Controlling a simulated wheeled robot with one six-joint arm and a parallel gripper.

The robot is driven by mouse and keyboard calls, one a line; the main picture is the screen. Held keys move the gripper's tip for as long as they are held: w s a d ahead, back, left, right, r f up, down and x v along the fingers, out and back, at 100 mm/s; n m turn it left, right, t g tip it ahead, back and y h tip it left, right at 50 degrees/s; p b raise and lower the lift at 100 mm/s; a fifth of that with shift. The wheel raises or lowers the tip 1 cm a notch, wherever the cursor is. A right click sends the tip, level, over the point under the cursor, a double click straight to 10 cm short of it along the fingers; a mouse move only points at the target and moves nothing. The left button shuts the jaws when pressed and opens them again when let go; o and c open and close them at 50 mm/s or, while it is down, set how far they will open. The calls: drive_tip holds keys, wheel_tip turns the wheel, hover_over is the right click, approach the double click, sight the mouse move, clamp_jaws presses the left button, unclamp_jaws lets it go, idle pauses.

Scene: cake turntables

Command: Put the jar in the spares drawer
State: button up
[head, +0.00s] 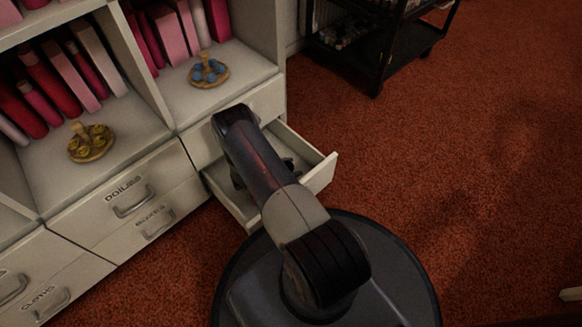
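A white drawer (322,176) in the lower right of the cabinet is pulled open. Its front label is out of sight, so I cannot read whether it is the spares drawer. My arm reaches across it and hides much of its inside. Dark parts of what looks like my gripper (288,164) show beside the arm, low over or inside the open drawer. The fingertips are hidden, so I cannot tell whether they are open or shut. I cannot make out a jar; it may be hidden behind my arm.
Shut drawers labelled doilies (133,209) and cloths (52,304) are at left. A black cart (376,50) stands behind. Red carpet at right is mostly clear.

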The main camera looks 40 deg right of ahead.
drive_tip(key=o, duration=0.3)
drive_tip(key=shift+r, duration=0.2)
drive_tip(key=p+v, duration=0.3)
drive_tip(key=v, duration=0.7)
drive_tip(key=shift+a+r, duration=0.15)
drive_tip(key=shift+a, duration=0.1)
drive_tip(key=shift+a+r, duration=0.2)
drive_tip(key=shift+a, duration=0.5)
